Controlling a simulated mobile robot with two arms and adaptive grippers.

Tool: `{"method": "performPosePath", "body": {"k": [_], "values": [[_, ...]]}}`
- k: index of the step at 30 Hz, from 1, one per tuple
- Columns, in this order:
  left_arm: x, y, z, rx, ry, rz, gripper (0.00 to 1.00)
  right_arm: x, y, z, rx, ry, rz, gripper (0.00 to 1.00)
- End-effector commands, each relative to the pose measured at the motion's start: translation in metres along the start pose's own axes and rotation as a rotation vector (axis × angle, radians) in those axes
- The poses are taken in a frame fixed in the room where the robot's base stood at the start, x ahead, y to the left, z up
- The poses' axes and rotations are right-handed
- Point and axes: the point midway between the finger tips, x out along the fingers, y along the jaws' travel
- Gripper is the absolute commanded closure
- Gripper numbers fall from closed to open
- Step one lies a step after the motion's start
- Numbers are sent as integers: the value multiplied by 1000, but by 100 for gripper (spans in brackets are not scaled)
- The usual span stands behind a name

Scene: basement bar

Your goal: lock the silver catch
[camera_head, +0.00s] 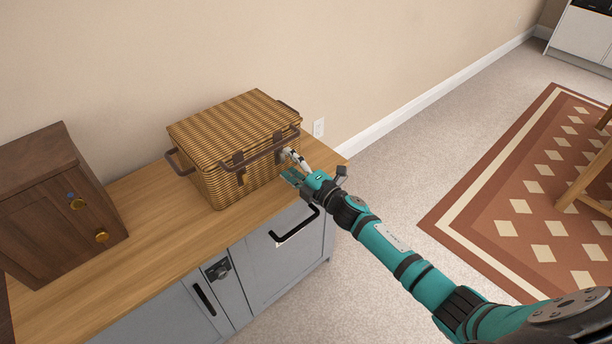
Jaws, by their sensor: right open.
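A wicker basket (225,125) with a closed lid stands on the wooden top of a grey cabinet. Two dark strap-like fittings (239,167) show on its front, with a brown handle (258,153) across them. My right gripper (294,167) is open at the basket's front right corner, just above the cabinet top. A pale, silvery piece shows there, but I cannot tell whether it is a finger or a catch. A dark grey metal latch (218,270) is on the grey cabinet's front. No clearly silver catch can be made out. My left gripper is not in view.
A dark wooden box (45,200) with brass fittings stands on the left of the cabinet top (150,235). Dark handles (296,228) stick out from the cabinet's front. A wall runs behind the basket. Carpet and a patterned rug (500,235) lie at right.

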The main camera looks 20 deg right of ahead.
Motion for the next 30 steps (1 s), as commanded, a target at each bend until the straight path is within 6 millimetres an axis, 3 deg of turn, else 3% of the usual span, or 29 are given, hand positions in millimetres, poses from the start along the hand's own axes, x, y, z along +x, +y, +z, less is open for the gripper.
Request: {"method": "performPosePath", "body": {"k": [6,13,18,30], "values": [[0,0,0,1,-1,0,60,-50,-2,0,0,1,-4,38],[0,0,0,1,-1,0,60,-87,-1,0,1,0,-2,38],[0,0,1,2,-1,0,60,-98,0,0,1,0,-1,38],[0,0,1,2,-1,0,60,-98,0,0,1,0,0,38]]}}
